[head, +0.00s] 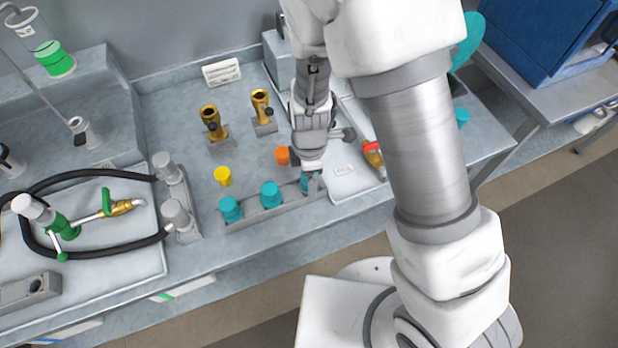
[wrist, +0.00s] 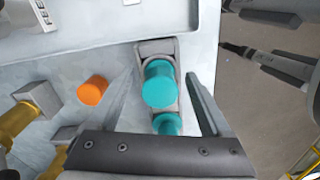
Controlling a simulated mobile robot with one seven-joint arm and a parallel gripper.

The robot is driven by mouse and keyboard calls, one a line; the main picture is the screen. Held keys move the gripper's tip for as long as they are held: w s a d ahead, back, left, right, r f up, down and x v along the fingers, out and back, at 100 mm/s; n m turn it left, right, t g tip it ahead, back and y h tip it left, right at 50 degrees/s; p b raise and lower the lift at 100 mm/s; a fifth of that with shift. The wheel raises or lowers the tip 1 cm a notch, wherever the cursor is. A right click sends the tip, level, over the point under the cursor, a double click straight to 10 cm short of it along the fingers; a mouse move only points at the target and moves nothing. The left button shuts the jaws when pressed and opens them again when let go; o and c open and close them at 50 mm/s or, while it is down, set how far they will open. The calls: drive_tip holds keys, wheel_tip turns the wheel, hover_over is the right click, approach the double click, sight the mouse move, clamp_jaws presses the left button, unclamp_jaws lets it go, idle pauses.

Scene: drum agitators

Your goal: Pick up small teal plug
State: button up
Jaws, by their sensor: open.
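Teal plugs stand in a row on a grey rail (head: 250,216) along the front of the bench. Two stand clear to the left in the head view, a left plug (head: 230,209) and a middle plug (head: 271,195). The small teal plug (head: 304,182) is at the rail's right end, partly hidden by my gripper (head: 312,176). In the wrist view the small teal plug (wrist: 159,85) stands upright in its seat, between my open fingers (wrist: 162,76), with a gap at each side. The middle plug (wrist: 167,124) shows behind it, partly covered by the gripper body.
An orange plug (head: 282,155) and a yellow plug (head: 223,176) stand behind the rail. Two brass fittings (head: 212,122) (head: 263,106) are further back. A tray (head: 345,186) with a brass-and-red tool (head: 374,158) lies right of the rail. The bench's front edge is close.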

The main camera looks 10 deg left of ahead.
clamp_jaws()
idle(0.3)
drive_tip(key=shift+r, duration=0.1)
drive_tip(key=shift+r, duration=0.45)
wheel_tip(320, 180, up, 3)
drive_tip(key=shift+d+r, duration=0.15)
drive_tip(key=shift+r, duration=0.05)
drive_tip(key=s+d+r, duration=0.1)
drive_tip(key=d+r, duration=0.2)
drive_tip(key=d, duration=0.2)
drive_tip(key=s+d+r+b, duration=0.1)
drive_tip(key=d+r, duration=0.2)
drive_tip(key=d, duration=0.3)
drive_tip(key=shift+s+r, duration=0.25)
drive_tip(key=shift+s, duration=0.1)
